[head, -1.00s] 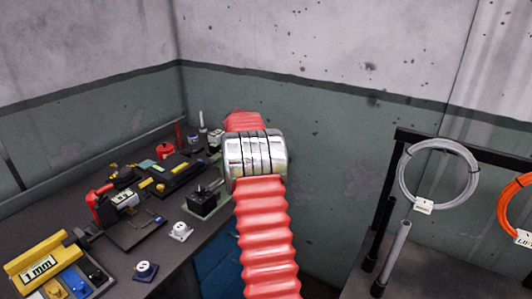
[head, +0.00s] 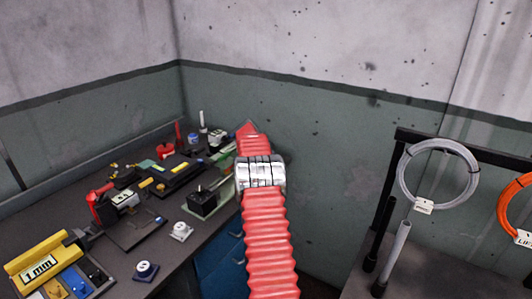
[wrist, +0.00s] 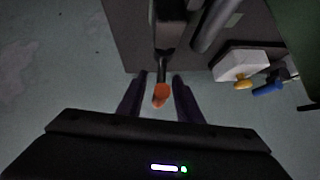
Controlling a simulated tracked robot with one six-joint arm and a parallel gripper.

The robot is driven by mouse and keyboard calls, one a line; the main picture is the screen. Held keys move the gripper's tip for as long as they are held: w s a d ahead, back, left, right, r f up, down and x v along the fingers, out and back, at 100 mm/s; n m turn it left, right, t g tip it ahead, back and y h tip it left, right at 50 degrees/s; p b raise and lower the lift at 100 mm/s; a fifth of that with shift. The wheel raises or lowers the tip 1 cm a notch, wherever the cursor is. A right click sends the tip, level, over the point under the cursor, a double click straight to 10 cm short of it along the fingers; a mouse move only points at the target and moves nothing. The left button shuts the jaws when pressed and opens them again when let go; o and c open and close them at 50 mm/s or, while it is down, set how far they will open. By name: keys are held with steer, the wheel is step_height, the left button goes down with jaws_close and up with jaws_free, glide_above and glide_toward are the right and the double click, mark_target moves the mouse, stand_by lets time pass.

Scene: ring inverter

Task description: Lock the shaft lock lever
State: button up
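In the wrist view, a dark lever with an orange tip (wrist: 161,95) points toward my gripper (wrist: 160,80). It looks like the shaft lock lever. My two dark fingers are apart, one on each side of the orange tip, with visible gaps between finger and tip. I cannot tell how deep the tip sits between the fingers. In the head view, my red-sleeved arm reaches toward the far right end of the workbench, and the gripper and lever are hidden there.
A grey cylinder (wrist: 213,24) lies right of the lever, then a white block (wrist: 242,62) with yellow and blue knobs. The workbench (head: 108,229) holds several tools and a yellow 1mm box (head: 40,258). A rack with a grey cable coil (head: 472,178) stands at right.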

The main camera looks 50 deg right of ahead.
steer(key=shift+d+f, duration=0.3)
steer(key=shift+f, duration=0.05)
steer(key=shift+w, duration=0.1)
steer(key=shift+c, duration=0.3)
jaws_close()
steer(key=shift+a, duration=0.25)
steer(key=shift+d, duration=0.15)
